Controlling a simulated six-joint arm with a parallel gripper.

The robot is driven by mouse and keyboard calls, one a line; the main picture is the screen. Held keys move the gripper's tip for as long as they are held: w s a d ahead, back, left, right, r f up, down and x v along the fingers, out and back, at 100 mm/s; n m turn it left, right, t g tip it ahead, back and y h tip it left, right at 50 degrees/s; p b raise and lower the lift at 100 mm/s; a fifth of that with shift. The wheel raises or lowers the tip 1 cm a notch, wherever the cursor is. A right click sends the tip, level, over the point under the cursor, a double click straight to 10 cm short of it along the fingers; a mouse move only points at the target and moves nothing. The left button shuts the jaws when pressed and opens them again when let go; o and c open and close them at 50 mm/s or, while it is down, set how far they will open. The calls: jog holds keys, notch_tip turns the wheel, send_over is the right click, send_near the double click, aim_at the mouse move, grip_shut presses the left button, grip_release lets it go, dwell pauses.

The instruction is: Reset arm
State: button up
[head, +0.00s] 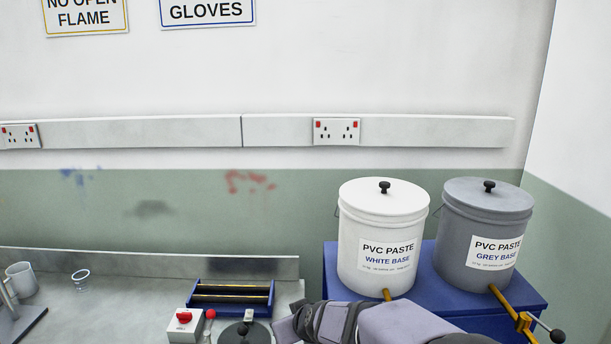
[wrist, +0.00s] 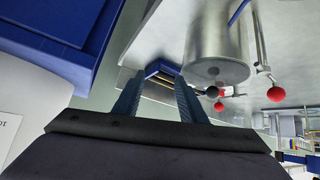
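My arm comes in at the bottom right of the head view, in front of the blue stand, and points left. The end of my gripper (head: 284,328) is low in that view, just right of the bench items, and its fingertips cannot be made out there. In the wrist view my gripper (wrist: 158,84) has its two blue fingers spread apart. Nothing is held between them; a blue-framed rack lies beyond the tips.
White (head: 375,240) and grey (head: 480,240) paste buckets stand on a blue stand (head: 540,294) close to my arm.

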jog(key=s+d+f+m+g+h, duration=0.1)
jog(key=s+d+f+m+g, duration=0.1)
jog(key=s+d, duration=0.4)
jog(key=s+d+f+m+g+h, duration=0.1)
jog(key=s+d+f+g, duration=0.2)
jog(key=s, duration=1)
jog(key=s+d+f+m+g+h, duration=0.1)
jog(key=s+d+f+m+g, duration=0.1)
jog(key=s+d, duration=0.7)
jog(key=shift+s+f+m+g+p, duration=0.35)
jog(key=shift+s+f+g, duration=0.2)
jog(key=shift+g, duration=0.25)
jog(key=shift+w+a, duration=0.1)
jog(key=shift+w, duration=0.05)
